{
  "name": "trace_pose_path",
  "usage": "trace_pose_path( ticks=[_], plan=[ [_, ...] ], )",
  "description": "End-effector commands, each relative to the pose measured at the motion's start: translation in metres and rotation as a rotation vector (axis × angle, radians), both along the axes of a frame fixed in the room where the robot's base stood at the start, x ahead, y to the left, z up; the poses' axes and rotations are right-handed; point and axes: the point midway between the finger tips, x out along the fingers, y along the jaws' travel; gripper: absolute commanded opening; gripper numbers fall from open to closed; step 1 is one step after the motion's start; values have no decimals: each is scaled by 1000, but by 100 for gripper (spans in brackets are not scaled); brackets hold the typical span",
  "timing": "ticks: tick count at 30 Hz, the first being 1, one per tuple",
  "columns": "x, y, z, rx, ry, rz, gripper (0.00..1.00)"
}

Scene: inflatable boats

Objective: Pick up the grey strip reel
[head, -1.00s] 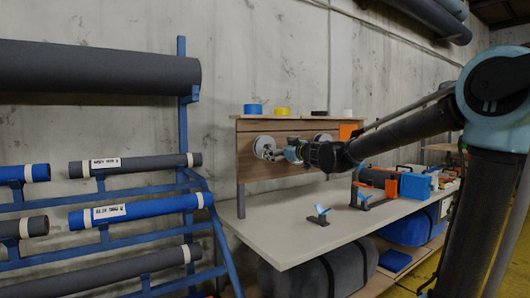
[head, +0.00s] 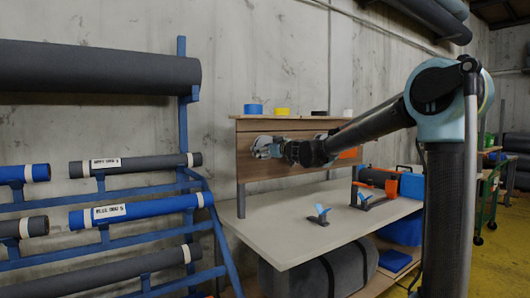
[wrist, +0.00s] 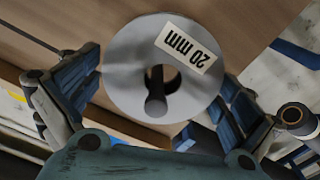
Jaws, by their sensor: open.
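The grey strip reel (wrist: 122,72) is a pale grey disc with a white "20 mm" label. In the wrist view it hangs on a dark peg that passes through its centre hole. My gripper (wrist: 158,92) is open, with its two fingers on the left and right of the reel. The fingers look close to the rim, but I cannot tell whether they touch it. In the head view my gripper (head: 268,148) is at the left part of the wooden board (head: 246,170), and it largely covers the reel there.
Blue (head: 253,109), yellow (head: 282,111), black and white rolls sit on the board's top. The bench (head: 290,222) below holds a small blue-and-dark stand (head: 319,215) and orange-and-blue items to the right. A rack of fabric rolls (head: 135,165) stands at left.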

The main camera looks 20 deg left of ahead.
Motion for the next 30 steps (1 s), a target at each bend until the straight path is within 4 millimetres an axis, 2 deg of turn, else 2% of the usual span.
trace_pose_path(
  ticks=[11, 15, 18, 30],
  plan=[
    [5, 6, 0, 0, 0, 0, 100],
    [5, 6, 0, 0, 0, 0, 68],
    [5, 6, 0, 0, 0, -1, 48],
    [5, 6, 4, 0, 0, -1, 48]
  ],
)
